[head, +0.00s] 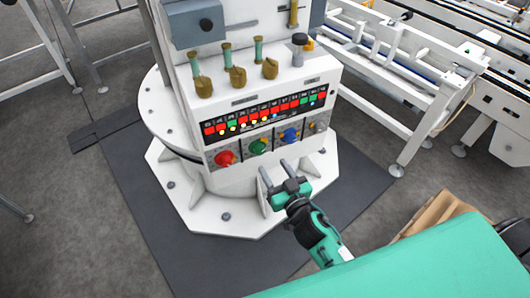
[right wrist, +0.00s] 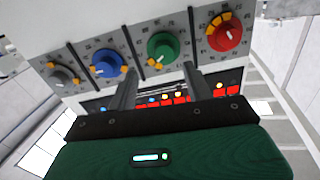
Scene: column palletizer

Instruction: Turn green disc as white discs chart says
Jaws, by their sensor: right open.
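The green disc (head: 259,145) is a round knob on the front panel of a white machine column, between a red knob and a blue knob. It also shows in the right wrist view (right wrist: 162,46), with orange marks and a printed scale around it. My right gripper (head: 275,171) is open and empty, just below and in front of the panel. In the right wrist view its two fingers (right wrist: 159,70) stand apart below the green disc, not around it. A strip with red and green cells (head: 265,113) and small light discs runs above the knobs; its lettering is too small to read.
A red knob (head: 226,158), a blue knob (head: 290,135) and a grey knob (head: 317,126) flank the green one closely. Several brass-coloured fittings (head: 237,76) stand on the ledge above. A white conveyor frame (head: 400,85) stands at right. A cardboard box (head: 436,215) lies lower right.

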